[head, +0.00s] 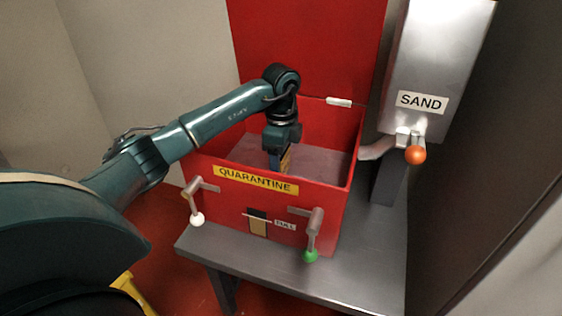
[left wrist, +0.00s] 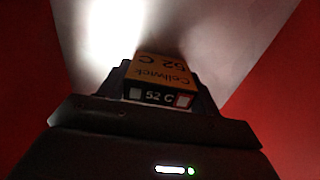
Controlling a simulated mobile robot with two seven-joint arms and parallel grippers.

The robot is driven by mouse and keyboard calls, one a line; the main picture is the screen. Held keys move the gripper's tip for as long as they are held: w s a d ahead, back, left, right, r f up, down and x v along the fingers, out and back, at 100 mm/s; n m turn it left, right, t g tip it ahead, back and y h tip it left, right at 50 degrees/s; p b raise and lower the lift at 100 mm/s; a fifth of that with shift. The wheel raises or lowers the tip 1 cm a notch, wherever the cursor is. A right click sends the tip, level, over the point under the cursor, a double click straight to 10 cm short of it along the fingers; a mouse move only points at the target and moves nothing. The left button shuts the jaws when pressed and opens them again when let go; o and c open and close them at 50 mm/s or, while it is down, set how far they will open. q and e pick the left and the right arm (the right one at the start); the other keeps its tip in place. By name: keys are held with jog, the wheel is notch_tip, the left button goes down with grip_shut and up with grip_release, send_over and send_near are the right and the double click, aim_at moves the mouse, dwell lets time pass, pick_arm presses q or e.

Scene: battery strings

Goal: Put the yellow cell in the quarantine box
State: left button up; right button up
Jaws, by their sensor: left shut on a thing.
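The red quarantine box (head: 275,210) stands on a grey table with its lid (head: 305,45) raised at the back. My left gripper (head: 280,158) reaches down inside the box from above, between its walls. It is shut on the yellow cell (left wrist: 165,70), which has a dark end reading "52 C". In the head view only a small strip of the cell (head: 286,159) shows below the jaws. Pale grey material (head: 320,162) covers the box's inside floor; I cannot tell whether the cell touches it. My right gripper is not in view.
A metal sand hopper (head: 435,65) with a spout and an orange-knobbed handle (head: 416,155) stands right of the box. The box front has a white-knobbed lever (head: 197,219), a green-knobbed lever (head: 311,256) and a gauge window marked "FULL" (head: 258,224). The table top (head: 365,265) is bare in front.

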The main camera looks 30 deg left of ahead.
pick_arm(q)
jog(key=shift+f, duration=0.1)
jog(key=shift+f, duration=0.15)
jog(key=o, duration=1.2)
jog(key=shift+c, duration=0.2)
notch_tip(320, 180, up, 11)
jog(key=p, duration=0.3)
jog(key=shift+r+p, duration=0.35)
jog(key=shift+r, duration=0.3)
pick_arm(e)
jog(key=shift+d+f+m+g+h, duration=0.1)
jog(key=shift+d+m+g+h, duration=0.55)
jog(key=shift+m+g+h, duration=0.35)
